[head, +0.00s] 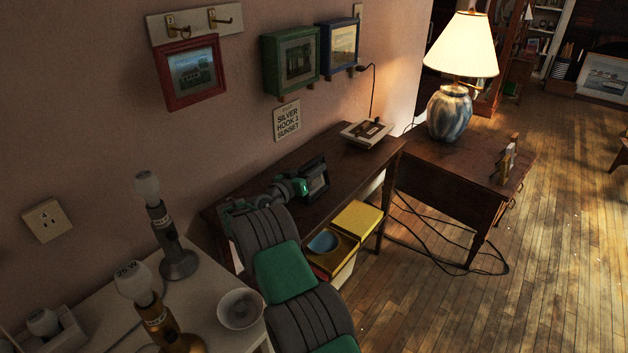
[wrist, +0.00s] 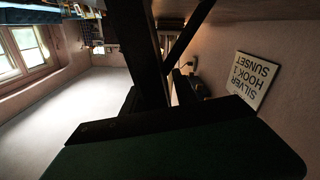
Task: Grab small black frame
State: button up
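The small black frame (head: 318,183) is on or just above the dark wooden side table, leaning back, with its dark picture facing the head camera. My gripper (head: 301,187) is at the frame's left edge, touching it or very close. The arm hides part of the frame's lower left. In the wrist view, large dark shapes fill the middle and bottom, and I cannot tell the frame from my gripper's parts there. The fingertips are not clear in either view, so whether they are closed on the frame does not show.
A lamp (head: 450,112) stands at right. Bulb lamps (head: 175,258) stand at left.

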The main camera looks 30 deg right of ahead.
grip_shut()
dwell(0.3)
jog(key=shift+r, duration=0.15)
